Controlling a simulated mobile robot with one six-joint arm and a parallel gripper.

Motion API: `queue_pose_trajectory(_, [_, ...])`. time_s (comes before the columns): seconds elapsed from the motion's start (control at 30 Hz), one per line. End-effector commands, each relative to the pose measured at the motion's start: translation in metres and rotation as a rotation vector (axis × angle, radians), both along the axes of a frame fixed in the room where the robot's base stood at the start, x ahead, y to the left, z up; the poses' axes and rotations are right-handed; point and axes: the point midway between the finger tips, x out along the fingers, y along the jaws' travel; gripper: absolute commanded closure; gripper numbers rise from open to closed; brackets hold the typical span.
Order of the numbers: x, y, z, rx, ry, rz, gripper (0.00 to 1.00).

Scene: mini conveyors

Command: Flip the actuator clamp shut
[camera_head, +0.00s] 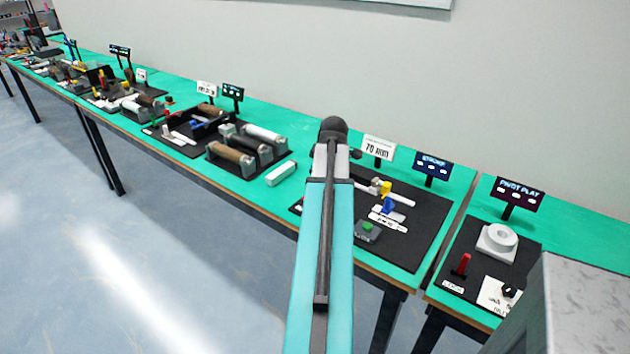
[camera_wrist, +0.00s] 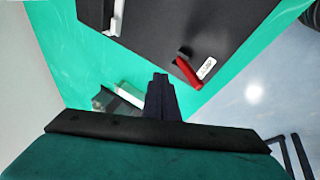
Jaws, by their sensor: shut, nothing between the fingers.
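No part is clearly readable as the actuator clamp. In the head view, a small assembly with a white rod (camera_head: 400,199), a yellow piece (camera_head: 382,187) and an upright blue piece (camera_head: 389,205) stands on a black mat (camera_head: 430,225), right of my arm. In the wrist view, a red lever (camera_wrist: 188,73) lies slanted beside a small white label (camera_wrist: 207,68), near the corner of a black mat (camera_wrist: 220,25). My gripper (camera_wrist: 160,78) is shut and empty, its fingertips apart from the lever. In the head view my arm hides my gripper.
A grey box with a green button (camera_head: 367,231) stands in front of the assembly. Further right, a red handle (camera_head: 461,265) and a white ring (camera_head: 502,238) stand on another mat. A white block (camera_head: 280,174) and rollers (camera_head: 231,154) are left of my arm.

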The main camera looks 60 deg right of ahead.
Motion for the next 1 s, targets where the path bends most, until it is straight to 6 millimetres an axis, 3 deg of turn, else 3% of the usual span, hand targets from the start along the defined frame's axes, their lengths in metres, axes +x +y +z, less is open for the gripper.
queue_pose_trajectory(0.7, [-0.021, 0.031, 0.064, -0.001, 0.000, 0.005, 1.00])
queue_pose_trajectory(1.0, [-0.025, 0.036, 0.076, 0.000, 0.000, 0.007, 1.00])
